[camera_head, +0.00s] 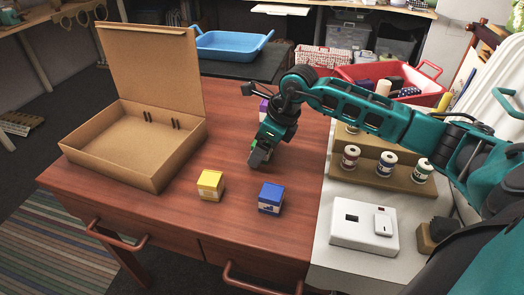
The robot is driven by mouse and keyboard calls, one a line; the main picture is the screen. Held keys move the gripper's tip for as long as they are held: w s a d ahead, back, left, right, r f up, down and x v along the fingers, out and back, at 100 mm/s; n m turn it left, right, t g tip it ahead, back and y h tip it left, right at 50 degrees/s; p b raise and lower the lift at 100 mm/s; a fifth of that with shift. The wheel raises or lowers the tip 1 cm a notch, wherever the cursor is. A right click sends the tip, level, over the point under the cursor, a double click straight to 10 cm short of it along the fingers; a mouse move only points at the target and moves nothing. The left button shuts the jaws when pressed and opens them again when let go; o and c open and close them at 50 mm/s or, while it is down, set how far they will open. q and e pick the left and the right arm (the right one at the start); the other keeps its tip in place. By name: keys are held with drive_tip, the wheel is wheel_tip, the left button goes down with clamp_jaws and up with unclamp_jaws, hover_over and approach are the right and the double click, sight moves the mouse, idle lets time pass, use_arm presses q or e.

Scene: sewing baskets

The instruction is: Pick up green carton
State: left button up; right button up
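My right arm comes in from the right, and its gripper (259,158) points down at the red-brown table. A small patch of the green carton (253,146) shows right at the gripper's fingers, which hide most of it. I cannot tell whether the fingers are closed on the carton or only around or in front of it. My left gripper is not in view.
A yellow carton (210,186) and a blue carton (271,198) stand in front of the gripper. A purple carton (263,105) is partly hidden behind the arm. An open cardboard box (110,165) stands at left. Spools (387,163) sit on a stand at right.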

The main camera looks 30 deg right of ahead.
drive_tip(key=c, duration=1.1)
drive_tip(key=shift+o, duration=0.2)
drive_tip(key=shift+r, duration=0.1)
